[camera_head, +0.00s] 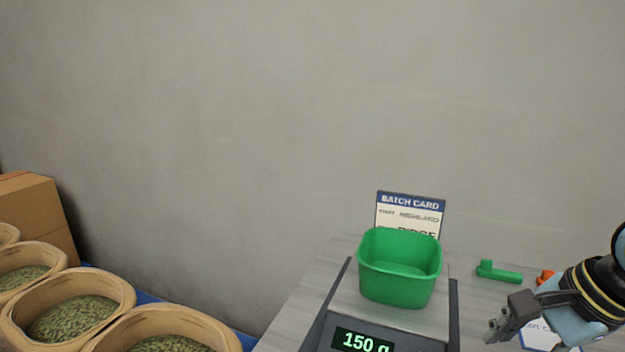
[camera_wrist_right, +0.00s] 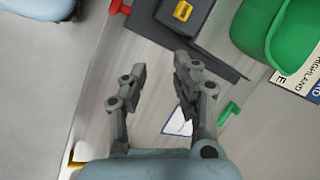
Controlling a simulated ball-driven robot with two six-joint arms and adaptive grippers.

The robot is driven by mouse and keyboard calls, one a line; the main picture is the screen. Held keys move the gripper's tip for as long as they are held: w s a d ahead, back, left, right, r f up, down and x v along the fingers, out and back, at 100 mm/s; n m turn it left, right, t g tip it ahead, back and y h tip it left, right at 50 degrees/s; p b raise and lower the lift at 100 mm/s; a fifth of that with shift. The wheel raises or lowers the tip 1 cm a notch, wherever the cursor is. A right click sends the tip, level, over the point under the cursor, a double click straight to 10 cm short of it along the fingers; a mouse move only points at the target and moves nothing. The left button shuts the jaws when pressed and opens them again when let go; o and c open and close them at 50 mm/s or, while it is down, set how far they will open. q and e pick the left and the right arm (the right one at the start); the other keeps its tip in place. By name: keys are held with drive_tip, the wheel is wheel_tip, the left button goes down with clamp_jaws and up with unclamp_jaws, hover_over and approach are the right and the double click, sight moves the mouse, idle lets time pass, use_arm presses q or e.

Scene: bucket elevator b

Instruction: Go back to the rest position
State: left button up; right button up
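My right gripper (camera_head: 506,322) shows at the lower right of the head view, to the right of the scale. In the right wrist view my right gripper (camera_wrist_right: 158,85) has its two fingers apart with nothing between them, above the grey table. A green bucket (camera_head: 400,268) stands upright on the scale (camera_head: 352,312), whose display reads 150 g. The green bucket also shows at the upper right of the right wrist view (camera_wrist_right: 272,30). My left gripper is not in the head view.
A batch card (camera_head: 411,208) stands behind the bucket. A green piece (camera_head: 499,272) and an orange piece (camera_head: 545,276) lie on the table (camera_head: 312,290) near my right gripper. Round baskets of green leaves (camera_head: 72,318) and a cardboard box (camera_head: 38,215) are at the left.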

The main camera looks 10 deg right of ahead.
drive_tip(key=s+a+f+n+h, duration=0.1)
drive_tip(key=s+a+n+h, duration=0.15)
drive_tip(key=s+n, duration=0.55)
drive_tip(key=s+a+f+n+h, duration=0.1)
drive_tip(key=s+a+n, duration=0.2)
drive_tip(key=s+n, duration=0.5)
drive_tip(key=d+f+n+g+b, duration=0.25)
drive_tip(key=f+b, duration=0.55)
drive_tip(key=f, duration=2.8)
drive_tip(key=s+d+f+b, duration=0.1)
drive_tip(key=s+f+b, duration=0.4)
drive_tip(key=s+f, duration=1.3)
wheel_tip(320, 180, down, 2)
drive_tip(key=shift+s+d+f+b, duration=0.1)
drive_tip(key=shift+s+d+b, duration=0.1)
drive_tip(key=shift+d+b, duration=0.2)
drive_tip(key=shift+g+y, duration=0.25)
drive_tip(key=shift+g, duration=0.1)
drive_tip(key=shift+a, duration=0.1)
